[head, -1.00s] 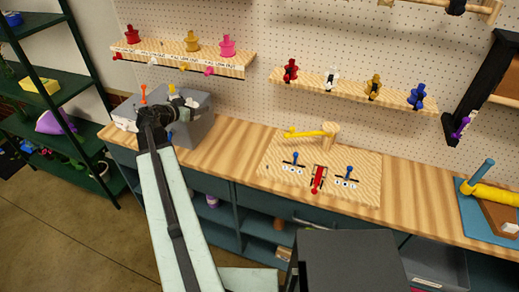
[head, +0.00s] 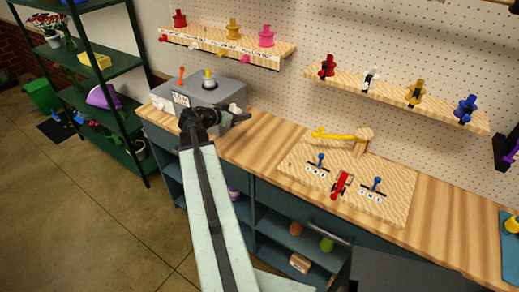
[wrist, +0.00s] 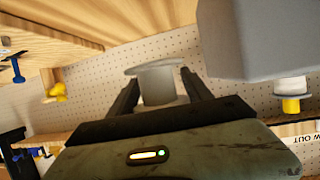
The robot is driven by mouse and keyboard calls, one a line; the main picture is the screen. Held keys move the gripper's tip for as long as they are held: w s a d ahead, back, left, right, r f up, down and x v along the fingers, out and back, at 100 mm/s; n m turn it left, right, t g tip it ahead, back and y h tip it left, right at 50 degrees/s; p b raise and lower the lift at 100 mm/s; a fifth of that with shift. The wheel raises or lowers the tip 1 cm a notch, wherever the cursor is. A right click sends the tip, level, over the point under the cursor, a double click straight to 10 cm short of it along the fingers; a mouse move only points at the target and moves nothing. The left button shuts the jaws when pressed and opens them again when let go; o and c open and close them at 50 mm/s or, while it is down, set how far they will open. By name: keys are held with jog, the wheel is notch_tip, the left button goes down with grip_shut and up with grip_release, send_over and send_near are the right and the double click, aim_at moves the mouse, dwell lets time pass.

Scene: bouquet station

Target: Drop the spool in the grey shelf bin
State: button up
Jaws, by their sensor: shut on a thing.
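My gripper (head: 232,116) is shut on a white flanged spool (wrist: 158,86), which sits between the two dark fingers in the wrist view. In the head view the spool is only a small pale patch (head: 236,108) at the gripper's tip, in front of the grey box on the bench and near its right end. The spool is held up, clear of the bench top as far as I can tell.
A grey box (head: 168,99) with an orange lever stands at the bench's left end. A wooden control board (head: 300,165) lies mid-bench. Open shelves (head: 268,222) lie below the bench. A green rack (head: 132,122) stands left, with open floor in front.

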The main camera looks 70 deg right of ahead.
jog(key=shift+n+t+h, duration=0.3)
jog(key=shift+n+t, duration=0.3)
jog(key=w+a+f+b, duration=0.2)
jog(key=w+f, duration=0.1)
jog(key=w+a+f+b, duration=0.2)
jog(key=w+f, duration=0.1)
jog(key=w+a+f+b, duration=0.2)
jog(key=w, duration=0.1)
jog(key=shift+a+f, duration=0.15)
jog(key=shift+f, duration=0.25)
jog(key=shift+a, duration=0.15)
jog(key=shift+r, duration=0.1)
jog(key=b, duration=0.1)
send_over(251, 140)
jog(key=shift+w+a+f, duration=0.15)
jog(key=shift+f, duration=0.2)
jog(key=shift+w+a+f, duration=0.15)
jog(key=shift+f, duration=0.2)
jog(key=f+b, duration=0.2)
jog(key=b, duration=0.1)
jog(key=f+b, duration=0.1)
jog(key=f, duration=0.1)
jog(key=shift+s+d, duration=0.25)
jog(key=shift+r, duration=0.25)
jog(key=shift+f, duration=0.15)
jog(key=o, duration=1.6)
jog(key=shift+c, duration=0.2)
